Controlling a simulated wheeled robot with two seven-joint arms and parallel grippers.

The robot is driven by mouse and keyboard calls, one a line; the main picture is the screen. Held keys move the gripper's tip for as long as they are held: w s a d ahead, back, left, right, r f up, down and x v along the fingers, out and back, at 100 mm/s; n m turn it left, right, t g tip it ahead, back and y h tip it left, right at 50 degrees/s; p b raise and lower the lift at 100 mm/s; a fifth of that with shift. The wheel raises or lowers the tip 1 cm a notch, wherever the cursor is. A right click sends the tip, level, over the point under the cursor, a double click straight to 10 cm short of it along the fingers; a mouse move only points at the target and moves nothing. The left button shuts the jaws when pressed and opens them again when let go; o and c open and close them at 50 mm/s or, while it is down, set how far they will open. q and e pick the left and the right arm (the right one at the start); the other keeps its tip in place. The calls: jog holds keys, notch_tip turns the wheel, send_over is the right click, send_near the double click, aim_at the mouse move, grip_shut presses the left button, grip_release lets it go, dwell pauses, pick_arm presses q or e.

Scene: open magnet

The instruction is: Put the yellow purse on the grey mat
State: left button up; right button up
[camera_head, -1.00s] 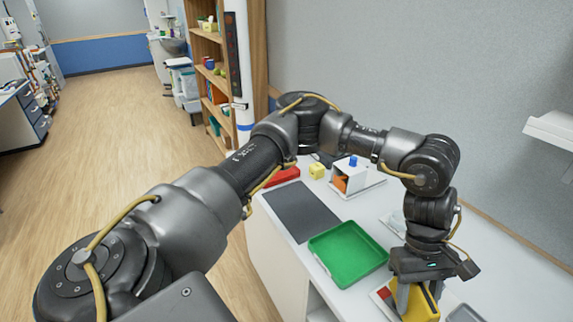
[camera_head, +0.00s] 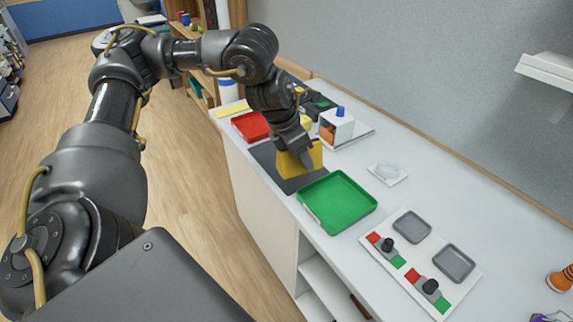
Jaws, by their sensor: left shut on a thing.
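The yellow purse (camera_head: 290,163) is over the grey mat (camera_head: 264,153), on the counter's near side. My left gripper (camera_head: 297,154) is shut on the purse from above. The purse stands upright; I cannot tell whether its bottom touches the mat. The purse and the gripper hide part of the mat. My right gripper is not in view.
A green tray (camera_head: 338,200) lies right beside the mat, and a red tray (camera_head: 250,126) lies beyond it. A white box with a blue knob (camera_head: 337,127) stands behind. A white board with grey pads (camera_head: 422,265) lies at the front right.

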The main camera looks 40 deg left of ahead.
pick_arm(q)
jog(key=s+a+n+y, duration=0.2)
jog(key=a+n, duration=0.5)
jog(key=w+a+f, duration=0.2)
jog(key=w, duration=0.2)
jog(key=w+a+f+b, duration=0.1)
jog(key=w+a+f, duration=0.1)
jog(key=w+f, duration=0.1)
jog(key=w+a+f+b, duration=0.1)
jog(key=w+f, duration=0.2)
jog(key=w, duration=0.2)
jog(key=shift+a, duration=0.4)
jog(key=shift+w+a+f, duration=0.2)
jog(key=shift+w+f, duration=0.25)
jog(key=shift+f, duration=0.1)
notch_tip(320, 180, down, 2)
jog(key=shift+f+p, duration=0.1)
jog(key=shift+p, duration=0.55)
jog(key=shift+a+f, duration=0.1)
jog(key=shift+f, duration=0.4)
